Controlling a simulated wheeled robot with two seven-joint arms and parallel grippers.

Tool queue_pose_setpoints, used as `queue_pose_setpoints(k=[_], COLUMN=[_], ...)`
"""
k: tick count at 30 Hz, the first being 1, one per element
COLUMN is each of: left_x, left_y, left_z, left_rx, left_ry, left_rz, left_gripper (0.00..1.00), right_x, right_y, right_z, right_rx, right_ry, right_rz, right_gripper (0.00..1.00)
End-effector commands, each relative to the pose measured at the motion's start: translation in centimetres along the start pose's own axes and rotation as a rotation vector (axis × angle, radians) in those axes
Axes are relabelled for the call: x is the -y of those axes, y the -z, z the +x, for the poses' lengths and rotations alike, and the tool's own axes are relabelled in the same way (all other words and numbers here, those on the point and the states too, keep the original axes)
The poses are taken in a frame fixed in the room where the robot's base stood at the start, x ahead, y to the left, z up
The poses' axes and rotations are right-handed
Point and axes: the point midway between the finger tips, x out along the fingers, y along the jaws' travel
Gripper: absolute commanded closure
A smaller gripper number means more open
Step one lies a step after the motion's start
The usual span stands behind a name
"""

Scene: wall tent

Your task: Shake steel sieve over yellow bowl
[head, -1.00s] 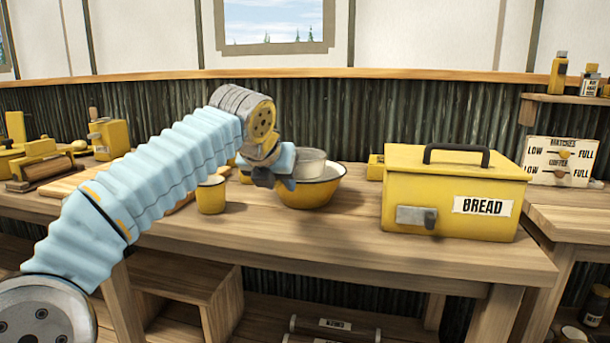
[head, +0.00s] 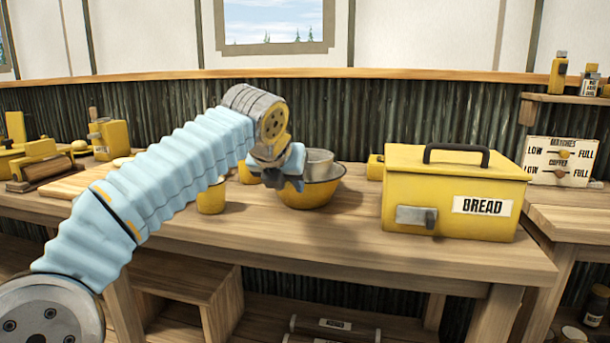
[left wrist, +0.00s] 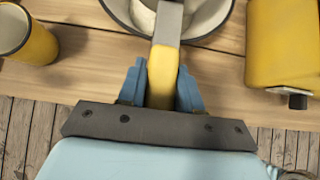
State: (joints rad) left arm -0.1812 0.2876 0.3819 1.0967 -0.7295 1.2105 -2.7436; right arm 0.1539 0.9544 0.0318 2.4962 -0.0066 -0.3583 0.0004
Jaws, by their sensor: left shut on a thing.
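My left gripper (head: 291,173) is in front of the bowl and partly hides both things. In the left wrist view its blue fingers (left wrist: 161,85) are shut on the sieve's yellow-and-grey handle (left wrist: 162,65). The sieve's mesh is hidden. My right gripper is not in view.
A yellow mug (head: 211,197) stands just left of the bowl; it also shows in the left wrist view (left wrist: 35,45). A yellow bread box (head: 445,195) stands to the right. A cutting board (head: 75,184) lies at left. The bench front right of the bowl is clear.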

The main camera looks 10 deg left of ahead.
Motion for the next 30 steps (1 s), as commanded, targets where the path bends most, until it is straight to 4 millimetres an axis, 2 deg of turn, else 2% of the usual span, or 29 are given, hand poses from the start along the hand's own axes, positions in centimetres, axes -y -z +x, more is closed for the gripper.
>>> queue_pose_setpoints(k=[5, 13, 17, 24, 30], left_x=[-1.6, -1.7, -1.3, 0.8, 0.9], left_y=[-0.1, -0.1, -0.1, -0.1, -0.1], left_z=[-0.1, -0.1, -0.1, -0.1, -0.1], left_rx=[0.004, 0.004, 0.003, 0.003, 0.004], left_ry=[-0.001, 0.000, 0.001, 0.002, 0.000], left_rz=[-0.002, -0.001, 0.001, 0.001, -0.001], left_gripper=[1.00, 1.00, 1.00, 1.00, 1.00], right_x=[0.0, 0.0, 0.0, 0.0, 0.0], right_y=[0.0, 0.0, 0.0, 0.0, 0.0], right_z=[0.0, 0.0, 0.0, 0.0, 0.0], right_rx=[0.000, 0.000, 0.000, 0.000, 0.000], right_ry=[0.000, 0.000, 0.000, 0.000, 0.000], right_rz=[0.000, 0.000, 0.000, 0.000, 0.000], right_gripper=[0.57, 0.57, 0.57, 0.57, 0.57])
